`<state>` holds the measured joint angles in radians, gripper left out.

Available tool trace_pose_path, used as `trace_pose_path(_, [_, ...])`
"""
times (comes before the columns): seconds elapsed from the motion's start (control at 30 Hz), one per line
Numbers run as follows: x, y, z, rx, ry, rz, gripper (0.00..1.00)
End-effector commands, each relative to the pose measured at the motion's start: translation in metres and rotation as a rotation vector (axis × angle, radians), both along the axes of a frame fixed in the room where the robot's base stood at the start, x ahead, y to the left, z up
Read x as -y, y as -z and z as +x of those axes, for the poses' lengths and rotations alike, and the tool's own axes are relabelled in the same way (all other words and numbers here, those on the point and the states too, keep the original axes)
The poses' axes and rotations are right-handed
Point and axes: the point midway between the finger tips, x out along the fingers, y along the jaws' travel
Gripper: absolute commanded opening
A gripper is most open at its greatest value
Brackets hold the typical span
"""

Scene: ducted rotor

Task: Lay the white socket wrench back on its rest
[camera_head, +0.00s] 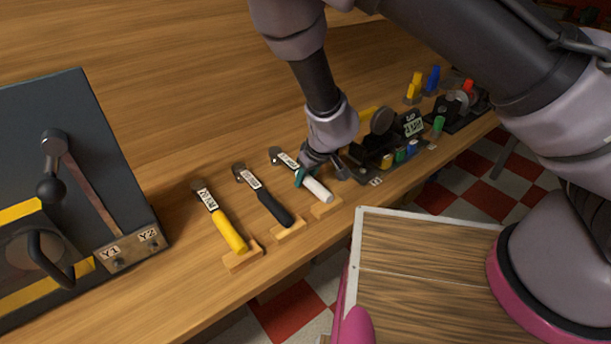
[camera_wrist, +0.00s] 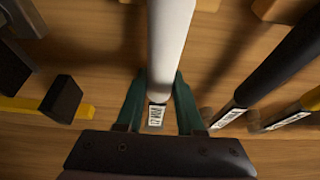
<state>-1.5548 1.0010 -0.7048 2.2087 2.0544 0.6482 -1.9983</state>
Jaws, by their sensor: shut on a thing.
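The white socket wrench (camera_head: 317,189) has a white handle, a dark head and a printed label. It lies low over the workbench, its handle end at a small wooden rest (camera_head: 326,209). I cannot tell whether the handle touches the rest. My gripper (camera_head: 304,174) is shut on the wrench near its label, from above. In the wrist view, the teal fingers (camera_wrist: 160,112) clasp both sides of the white handle (camera_wrist: 170,40); part of a wooden rest (camera_wrist: 207,5) shows behind its far end. The wrench's head is hidden by the gripper there.
A black-handled wrench (camera_head: 268,204) and a yellow-handled one (camera_head: 230,232) lie left on their own wooden rests. A dark panel with a lever (camera_head: 75,170) stands farther left. Dark fixtures with coloured parts (camera_head: 390,150) stand close to the right. The bench behind is clear.

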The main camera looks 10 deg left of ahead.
Motion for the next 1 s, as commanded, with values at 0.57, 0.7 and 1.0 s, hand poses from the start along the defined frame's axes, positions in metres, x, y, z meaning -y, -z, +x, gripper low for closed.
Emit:
trace_pose_path(0.57, [0.000, 0.000, 0.000, 0.000, 0.000, 0.000, 0.71])
trace_pose_path(0.7, [0.002, -0.009, -0.002, 0.000, 0.000, 0.001, 0.71])
trace_pose_path(1.0, [0.018, -0.063, -0.017, 0.000, -0.001, 0.004, 0.71])
